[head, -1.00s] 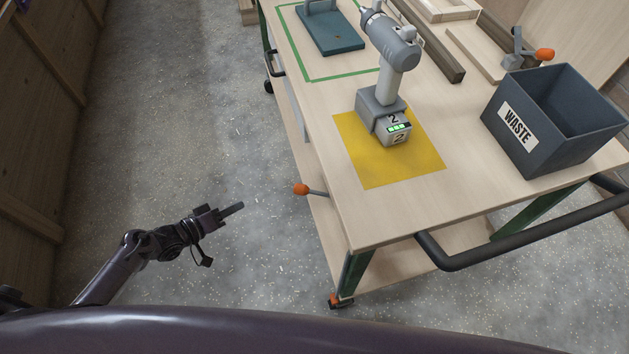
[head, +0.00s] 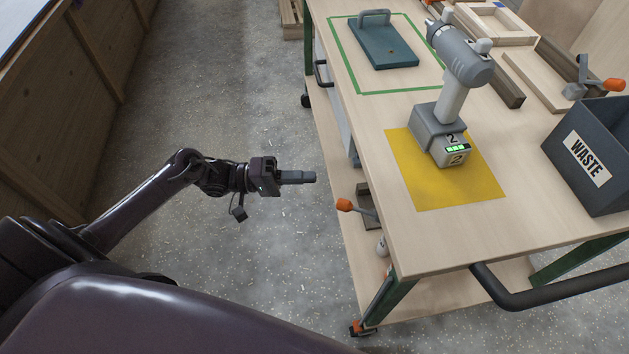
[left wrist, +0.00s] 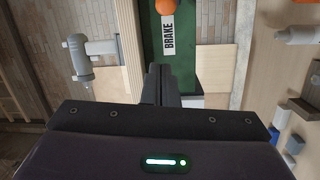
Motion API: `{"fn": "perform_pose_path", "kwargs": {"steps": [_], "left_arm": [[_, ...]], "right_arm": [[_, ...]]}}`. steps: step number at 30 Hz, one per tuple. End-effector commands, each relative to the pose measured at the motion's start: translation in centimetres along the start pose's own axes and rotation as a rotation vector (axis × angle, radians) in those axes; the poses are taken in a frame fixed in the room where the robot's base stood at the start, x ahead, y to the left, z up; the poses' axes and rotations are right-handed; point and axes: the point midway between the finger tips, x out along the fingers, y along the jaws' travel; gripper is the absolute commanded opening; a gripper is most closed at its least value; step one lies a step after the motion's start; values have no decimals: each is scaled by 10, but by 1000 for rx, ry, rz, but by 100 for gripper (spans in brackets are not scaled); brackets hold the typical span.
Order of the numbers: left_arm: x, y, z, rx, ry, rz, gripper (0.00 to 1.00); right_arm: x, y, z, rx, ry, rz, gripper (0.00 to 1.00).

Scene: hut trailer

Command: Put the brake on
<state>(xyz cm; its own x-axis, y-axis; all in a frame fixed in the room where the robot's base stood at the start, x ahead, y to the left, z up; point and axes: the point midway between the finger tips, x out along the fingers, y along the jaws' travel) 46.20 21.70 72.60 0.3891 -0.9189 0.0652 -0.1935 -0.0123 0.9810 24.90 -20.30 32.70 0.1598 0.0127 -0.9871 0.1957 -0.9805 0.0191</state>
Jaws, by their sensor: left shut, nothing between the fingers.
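The brake lever's orange knob (head: 344,204) sticks out from the near left side of the wooden-topped trolley (head: 440,240). In the left wrist view, the orange knob (left wrist: 161,22) is at the top, by a white BRAKE label (left wrist: 168,34) on a green panel (left wrist: 152,58). My left gripper (head: 313,177) is shut and empty, a short way left of the knob and apart from it. Its shut fingers (left wrist: 160,86) also show in the left wrist view, pointing towards the green panel. My right gripper is not in view.
A grey drill (head: 455,85) stands on a yellow patch (head: 420,185) on the trolley top. A waste bin (head: 600,160) and a black push handle (head: 540,295) are at the right. A wooden wall (head: 70,100) is at the left. The floor between is clear.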

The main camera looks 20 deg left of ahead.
Motion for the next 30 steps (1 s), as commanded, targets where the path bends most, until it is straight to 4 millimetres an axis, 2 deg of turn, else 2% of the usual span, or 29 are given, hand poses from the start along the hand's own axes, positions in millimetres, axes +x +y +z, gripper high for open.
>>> {"fn": "perform_pose_path", "kwargs": {"steps": [12, 15, 20, 24, 30], "left_arm": [[88, 2, -1, 3, 0, 4, 0], [79, 1, 17, -3, -1, -3, 0], [74, 1, 32, -1, 0, -1, 0], [72, 1, 37, 2, 0, 0, 0], [72, 0, 38, 2, 1, 0, 0]], "right_arm": [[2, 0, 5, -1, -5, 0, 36], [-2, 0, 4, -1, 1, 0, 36], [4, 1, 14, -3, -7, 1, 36], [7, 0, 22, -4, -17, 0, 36], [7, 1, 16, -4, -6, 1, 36]]}}
